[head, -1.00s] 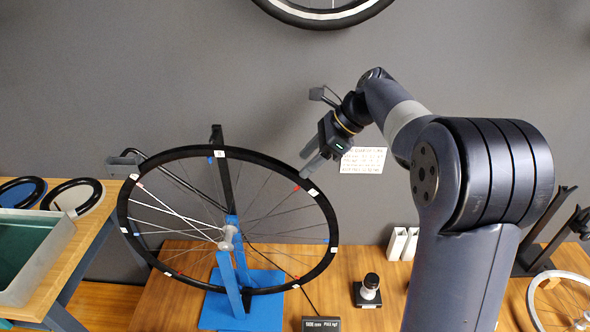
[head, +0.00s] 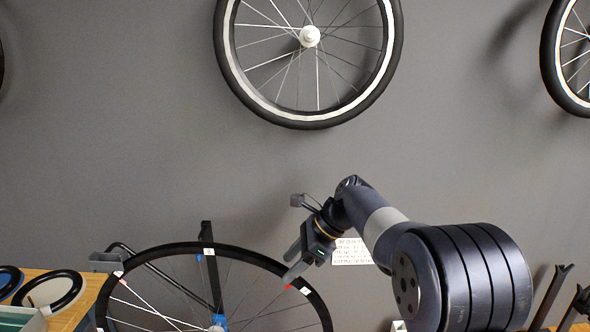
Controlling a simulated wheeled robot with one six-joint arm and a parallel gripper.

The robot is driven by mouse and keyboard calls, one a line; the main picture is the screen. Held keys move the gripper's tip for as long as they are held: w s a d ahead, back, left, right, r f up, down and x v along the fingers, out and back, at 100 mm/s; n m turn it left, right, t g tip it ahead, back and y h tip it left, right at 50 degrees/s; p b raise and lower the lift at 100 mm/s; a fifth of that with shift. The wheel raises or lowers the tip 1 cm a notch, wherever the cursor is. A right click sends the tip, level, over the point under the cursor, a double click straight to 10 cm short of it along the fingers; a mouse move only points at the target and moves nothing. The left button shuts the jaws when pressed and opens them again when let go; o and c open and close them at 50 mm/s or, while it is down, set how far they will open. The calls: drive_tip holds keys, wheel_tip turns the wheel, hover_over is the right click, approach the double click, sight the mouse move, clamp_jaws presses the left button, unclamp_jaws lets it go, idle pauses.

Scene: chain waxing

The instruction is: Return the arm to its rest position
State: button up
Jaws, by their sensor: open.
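The fingertips appear close to the rim's upper right edge in the picture; I cannot tell the gap in depth. The lower part of the wheel is cut off by the frame.
A wheel (head: 310,112) hangs on the grey wall at the top, another wheel (head: 572,60) at the right edge. A small white card (head: 352,252) is behind my arm. A side bench (head: 88,288) with black and blue rings (head: 58,291) is at lower left.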

sight(307, 291)
drive_tip(key=x, duration=0.3)
drive_tip(key=shift+a+f, duration=0.3)
drive_tip(key=d+f+y, duration=0.1)
drive_tip(key=d+f, duration=0.1)
drive_tip(key=d+f+y+b, duration=0.1)
drive_tip(key=d+f, duration=0.1)
drive_tip(key=f, duration=0.1)
drive_tip(key=shift+d+f, duration=0.15)
drive_tip(key=shift+d, duration=0.2)
drive_tip(key=shift+d+f+y+b, duration=0.4)
drive_tip(key=shift+d+y+b, duration=0.1)
drive_tip(key=shift+b, duration=0.3)
drive_tip(key=shift+r, duration=0.1)
